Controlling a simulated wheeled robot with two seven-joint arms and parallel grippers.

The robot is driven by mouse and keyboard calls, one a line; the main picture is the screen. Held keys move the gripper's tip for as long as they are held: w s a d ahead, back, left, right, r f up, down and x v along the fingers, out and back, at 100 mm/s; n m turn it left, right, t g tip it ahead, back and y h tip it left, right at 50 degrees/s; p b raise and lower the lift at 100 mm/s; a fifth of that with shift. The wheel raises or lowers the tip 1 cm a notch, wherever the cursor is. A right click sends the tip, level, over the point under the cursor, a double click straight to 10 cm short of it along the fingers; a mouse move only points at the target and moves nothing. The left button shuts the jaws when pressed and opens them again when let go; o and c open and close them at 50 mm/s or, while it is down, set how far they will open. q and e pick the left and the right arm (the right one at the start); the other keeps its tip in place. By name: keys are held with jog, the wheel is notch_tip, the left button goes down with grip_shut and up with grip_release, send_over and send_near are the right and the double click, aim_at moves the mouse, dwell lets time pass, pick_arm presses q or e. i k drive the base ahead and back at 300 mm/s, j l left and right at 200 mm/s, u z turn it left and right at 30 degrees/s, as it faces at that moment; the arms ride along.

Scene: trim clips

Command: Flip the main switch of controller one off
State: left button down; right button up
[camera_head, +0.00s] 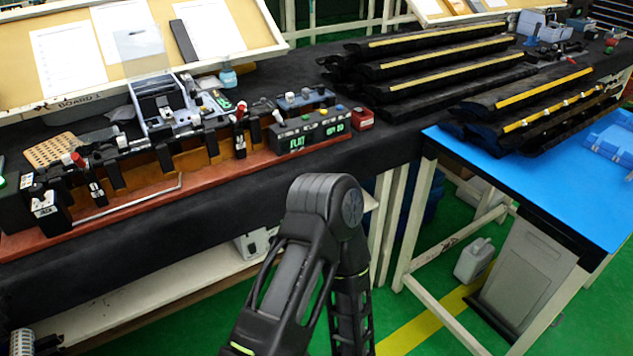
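A dark control box (310,130) with lit green displays and several coloured knobs stands at the right end of a long red-brown fixture base (215,175) on the black bench. It appears to be the controller; no label reading "controller one" is legible. A small red box (362,118) sits beside its right end. I cannot tell which part is the main switch or its position. Red-topped levers stand on the fixture, one near the controller (240,112) and one at the left (79,161). Neither gripper shows; one of my arms bends in front of the bench.
A tilted board marked "BOARD 1" (85,99) with paper sheets stands behind the fixture. Long dark trims with yellow strips (430,50) lie to the right. A blue-topped table (560,185) stands at the right, with a grey canister (474,260) on the green floor.

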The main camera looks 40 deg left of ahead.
aim_at(252, 248)
jog(key=u, duration=1.65)
